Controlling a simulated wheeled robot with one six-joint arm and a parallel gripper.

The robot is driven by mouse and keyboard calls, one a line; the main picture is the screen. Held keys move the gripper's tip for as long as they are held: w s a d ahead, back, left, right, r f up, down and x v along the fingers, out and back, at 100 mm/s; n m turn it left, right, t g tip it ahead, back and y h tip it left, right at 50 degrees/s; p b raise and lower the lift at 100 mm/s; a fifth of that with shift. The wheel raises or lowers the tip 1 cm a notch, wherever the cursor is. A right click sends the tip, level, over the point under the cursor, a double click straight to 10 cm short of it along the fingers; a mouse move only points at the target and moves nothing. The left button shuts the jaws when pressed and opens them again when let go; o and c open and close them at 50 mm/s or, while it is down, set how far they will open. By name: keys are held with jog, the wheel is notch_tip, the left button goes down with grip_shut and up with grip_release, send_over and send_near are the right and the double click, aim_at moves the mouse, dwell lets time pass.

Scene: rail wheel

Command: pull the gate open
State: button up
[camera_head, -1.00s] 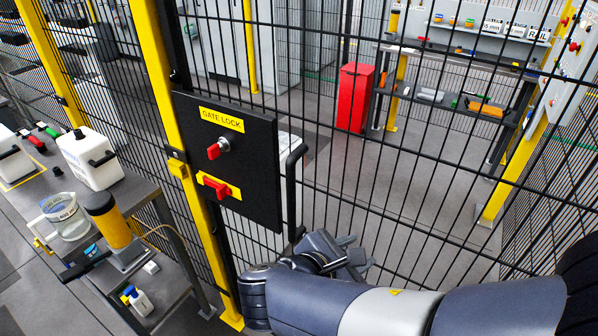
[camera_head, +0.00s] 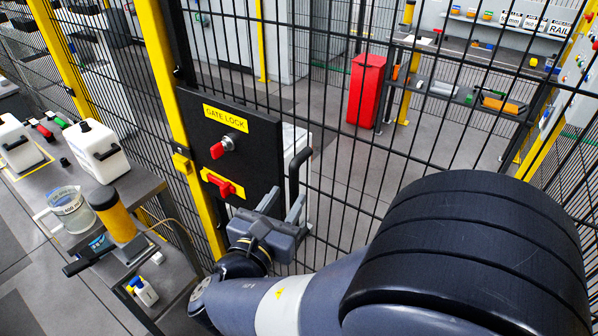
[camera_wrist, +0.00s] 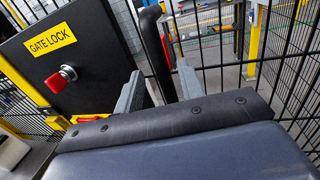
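The gate (camera_head: 400,130) is a black wire mesh panel, standing closed in line with the yellow post (camera_head: 180,120). A black lock panel (camera_head: 262,150) labelled GATE LOCK carries a red key knob (camera_head: 222,146) and a red latch (camera_head: 222,186) on a yellow plate. The black upright bar handle (camera_head: 296,170) is at the panel's right edge; it also shows in the wrist view (camera_wrist: 154,45). My gripper (camera_head: 285,205) is open at the handle's lower part. In the wrist view its fingers (camera_wrist: 160,78) stand either side of the handle, with gaps visible.
A grey bench (camera_head: 135,185) with white canisters (camera_head: 93,150), a beaker (camera_head: 70,208) and a yellow-black cylinder (camera_head: 115,212) stands left of the gate. Behind the mesh are a red bin (camera_head: 366,90) and a shelf (camera_head: 460,95). The floor between is clear.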

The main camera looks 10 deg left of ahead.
aim_at(292, 190)
jog(key=shift+w+d+p, duration=0.2)
jog(key=shift+w+d, duration=0.05)
jog(key=shift+w, duration=0.9)
jog(key=shift+w+d+p, duration=0.2)
jog(key=shift+w, duration=0.9)
jog(key=shift+c, duration=0.4)
grip_shut()
